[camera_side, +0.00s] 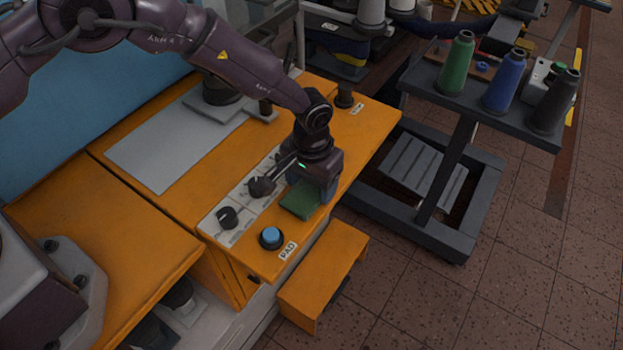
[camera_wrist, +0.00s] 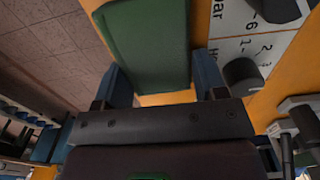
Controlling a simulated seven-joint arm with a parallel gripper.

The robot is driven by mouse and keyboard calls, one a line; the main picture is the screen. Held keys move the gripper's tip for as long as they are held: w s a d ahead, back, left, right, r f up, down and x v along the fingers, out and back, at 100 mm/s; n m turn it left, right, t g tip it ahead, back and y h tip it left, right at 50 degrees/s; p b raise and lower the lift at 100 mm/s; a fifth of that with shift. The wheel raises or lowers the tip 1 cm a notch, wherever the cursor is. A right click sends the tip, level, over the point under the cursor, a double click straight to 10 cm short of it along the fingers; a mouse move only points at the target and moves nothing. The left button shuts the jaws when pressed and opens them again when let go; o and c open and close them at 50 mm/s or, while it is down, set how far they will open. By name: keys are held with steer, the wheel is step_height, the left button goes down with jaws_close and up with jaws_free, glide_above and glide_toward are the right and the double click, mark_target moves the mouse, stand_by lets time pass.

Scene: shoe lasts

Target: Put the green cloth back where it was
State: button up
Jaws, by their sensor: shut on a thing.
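The green cloth (camera_side: 301,200) is a folded, flat rectangle at the front edge of the orange machine top, right of the dial panel. My gripper (camera_side: 318,193) points down over it and is shut on its right part. In the wrist view the cloth (camera_wrist: 148,42) reaches out between the two blue-grey fingers of my gripper (camera_wrist: 163,78). I cannot tell whether the cloth touches the top or hangs just above it.
A dial panel (camera_side: 240,203) with dark knobs lies close left of the cloth. A blue button (camera_side: 271,236) and a PAD label (camera_side: 288,250) are nearer the front. A grey plate (camera_side: 165,150) lies behind. A dark stand (camera_side: 490,108) with thread cones is at right.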

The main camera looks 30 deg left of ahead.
steer(key=o, duration=0.9)
step_height(320, 180, up, 12)
steer(key=shift+r, duration=0.15)
steer(key=s+a+r+t, duration=0.1)
steer(key=s+a+r, duration=0.2)
steer(key=a+r, duration=0.45)
steer(key=s+a+r+t, duration=0.1)
steer(key=s+a+r, duration=0.25)
steer(key=r, duration=0.65)
steer(key=s+a+r+t, duration=0.1)
steer(key=s+a, duration=0.2)
steer(key=s, duration=0.3)
steer(key=s+a+r+t, duration=0.1)
steer(key=s+a+r, duration=0.1)
steer(key=s+a, duration=0.2)
steer(key=s+a+r+t, duration=0.1)
steer(key=s+a, duration=0.3)
steer(key=s, duration=0.4)
steer(key=shift+s+a+r+t, duration=0.25)
steer(key=shift+s+r+t, duration=0.05)
steer(key=shift+r, duration=0.1)
